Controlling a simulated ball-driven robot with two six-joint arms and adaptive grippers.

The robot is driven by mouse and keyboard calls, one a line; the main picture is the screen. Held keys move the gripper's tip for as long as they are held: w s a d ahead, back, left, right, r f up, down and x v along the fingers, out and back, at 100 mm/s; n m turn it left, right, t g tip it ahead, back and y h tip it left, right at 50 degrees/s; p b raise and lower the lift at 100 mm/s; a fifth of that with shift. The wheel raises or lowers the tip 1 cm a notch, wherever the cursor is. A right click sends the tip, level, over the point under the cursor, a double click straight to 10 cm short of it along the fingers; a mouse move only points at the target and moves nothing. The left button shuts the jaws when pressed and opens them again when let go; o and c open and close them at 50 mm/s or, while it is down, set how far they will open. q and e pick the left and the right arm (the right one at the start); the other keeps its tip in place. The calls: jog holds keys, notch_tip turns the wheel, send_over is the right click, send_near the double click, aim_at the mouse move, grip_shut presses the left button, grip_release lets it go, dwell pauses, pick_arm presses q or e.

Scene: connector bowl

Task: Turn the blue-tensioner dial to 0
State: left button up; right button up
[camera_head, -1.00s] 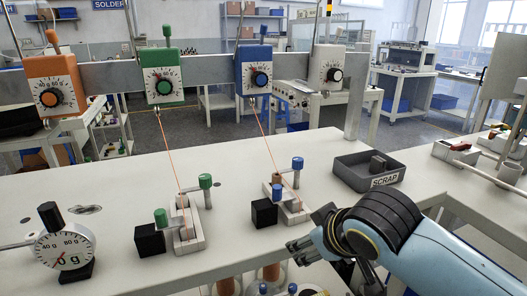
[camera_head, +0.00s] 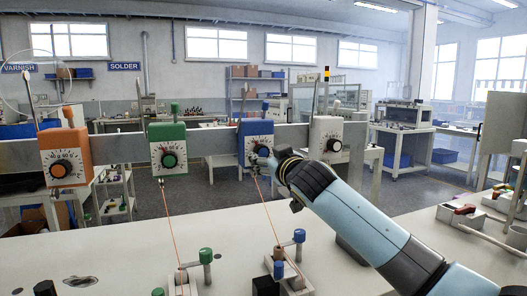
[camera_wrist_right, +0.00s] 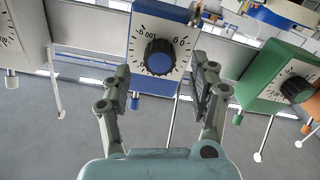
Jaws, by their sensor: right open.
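The blue tensioner (camera_head: 256,129) hangs on the grey rail between the green and white ones, with an orange thread running down from it. My right gripper (camera_head: 265,157) is in front of its dial and hides much of it in the head view. In the right wrist view the blue tensioner (camera_wrist_right: 152,20) fills the upper middle. Its black-rimmed dial with a blue cap (camera_wrist_right: 159,58) lies ahead between the spread fingers of the right gripper (camera_wrist_right: 164,85), which look clear of it. Its pointer cannot be read surely. My left gripper is out of view.
The green tensioner (camera_head: 168,146), orange tensioner (camera_head: 66,157) and white tensioner (camera_head: 326,136) share the rail (camera_head: 111,147). Orange threads run down to fixtures with green and blue knobs on the pale table (camera_head: 120,250). Space in front of the rail is mostly open.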

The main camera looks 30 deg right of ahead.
aim_at(263, 153)
jog(key=shift+x, duration=1.75)
jog(key=shift+c, duration=0.2)
jog(key=c, duration=1.1)
